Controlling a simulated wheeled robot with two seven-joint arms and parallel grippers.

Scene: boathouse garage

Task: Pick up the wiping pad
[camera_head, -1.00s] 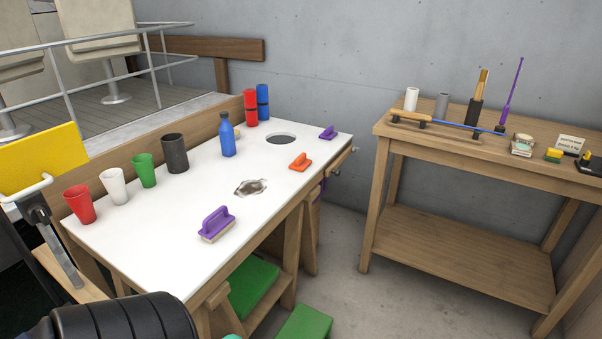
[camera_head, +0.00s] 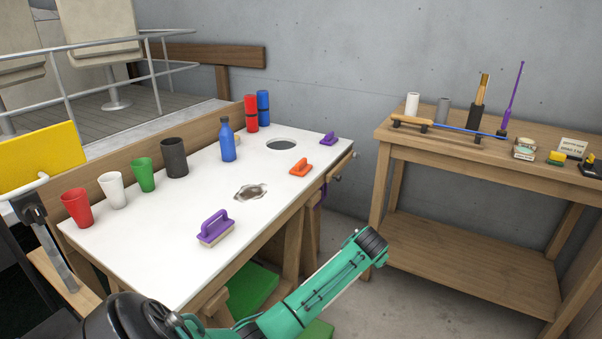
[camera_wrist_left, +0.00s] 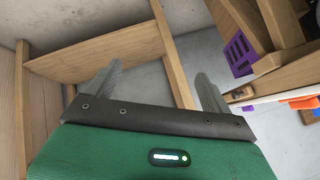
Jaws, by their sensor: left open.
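Three handled pads lie on the white worktable (camera_head: 140,235). A larger purple one with a pale tan underside (camera_head: 215,228) is near the front edge. A smaller orange one (camera_head: 301,167) is at the right edge, and a small purple one (camera_head: 328,138) at the far right corner. I cannot tell which is the wiping pad. My left gripper (camera_wrist_left: 158,70) is open and empty in the left wrist view, with a wooden frame and floor beyond it. Its fingers are out of the head view, where a green arm link of mine shows. My right gripper is not in view.
Red, white, green and black cups (camera_head: 174,158) line the table's back left, with a blue bottle (camera_head: 227,140) beyond. The tabletop has a round hole (camera_head: 281,145) and a jagged one (camera_head: 250,192). A wooden shelf table (camera_head: 470,155) stands right; floor lies between.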

